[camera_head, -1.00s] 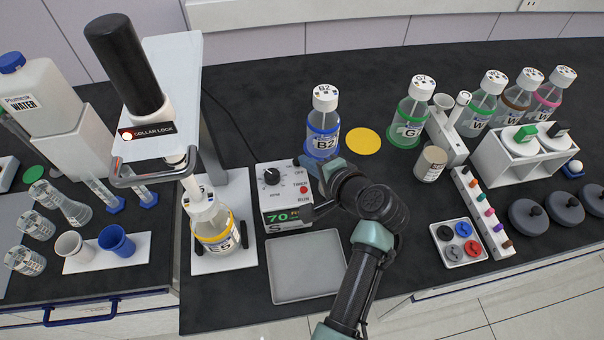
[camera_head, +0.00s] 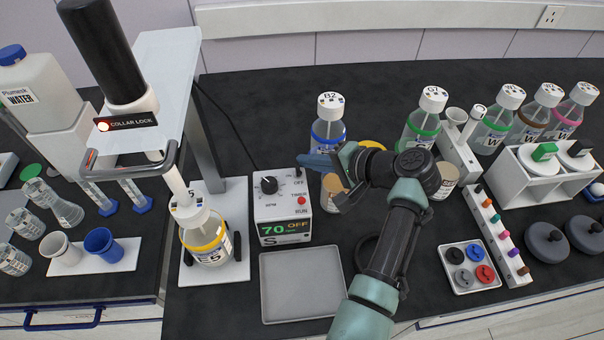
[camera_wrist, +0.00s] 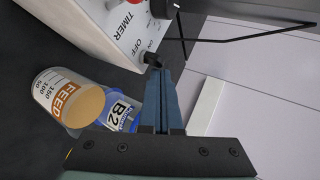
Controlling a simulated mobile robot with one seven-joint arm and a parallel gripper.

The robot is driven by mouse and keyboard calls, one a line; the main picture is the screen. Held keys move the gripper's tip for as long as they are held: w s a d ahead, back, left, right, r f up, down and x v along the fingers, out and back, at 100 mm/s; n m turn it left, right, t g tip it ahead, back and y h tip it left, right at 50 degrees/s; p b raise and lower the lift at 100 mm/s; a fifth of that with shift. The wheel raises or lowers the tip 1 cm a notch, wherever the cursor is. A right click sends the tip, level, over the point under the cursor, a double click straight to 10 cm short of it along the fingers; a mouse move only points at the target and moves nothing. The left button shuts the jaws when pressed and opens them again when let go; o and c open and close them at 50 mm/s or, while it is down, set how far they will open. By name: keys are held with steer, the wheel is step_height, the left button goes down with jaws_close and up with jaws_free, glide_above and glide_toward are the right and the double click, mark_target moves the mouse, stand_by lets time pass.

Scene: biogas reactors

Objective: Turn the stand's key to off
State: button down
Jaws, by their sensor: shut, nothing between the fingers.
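The stand's control box (camera_head: 282,220) is white, with a black dial, a red button (camera_head: 301,201) and a display reading 70 and OFF. A small black key-like part (camera_head: 299,173) is at its upper right edge. In the wrist view, a black part (camera_wrist: 152,60) sits by the OFF and ON print on the box (camera_wrist: 100,30); its exact turn is hard to tell. My gripper (camera_head: 306,161) is shut and empty. In the wrist view, its blue fingertips (camera_wrist: 163,72) are very close to the black part; I cannot tell whether they touch.
The stand (camera_head: 205,125) with a COLLAR LOCK plate and a yellow-ringed bottle (camera_head: 206,240) is left of the box. Bottle B2 (camera_head: 328,130) stands behind my gripper; a FEED jar (camera_wrist: 68,98) is near it. An empty grey tray (camera_head: 300,285) lies in front of the box.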

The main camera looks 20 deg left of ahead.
steer(key=shift+r, duration=0.2)
steer(key=shift+w+f, duration=0.1)
steer(key=shift+w, duration=0.1)
stand_by(0.5)
steer(key=shift+s, duration=0.1)
steer(key=shift+s+a+p, duration=0.35)
steer(key=shift+a+p, duration=0.25)
steer(key=shift+p, duration=0.1)
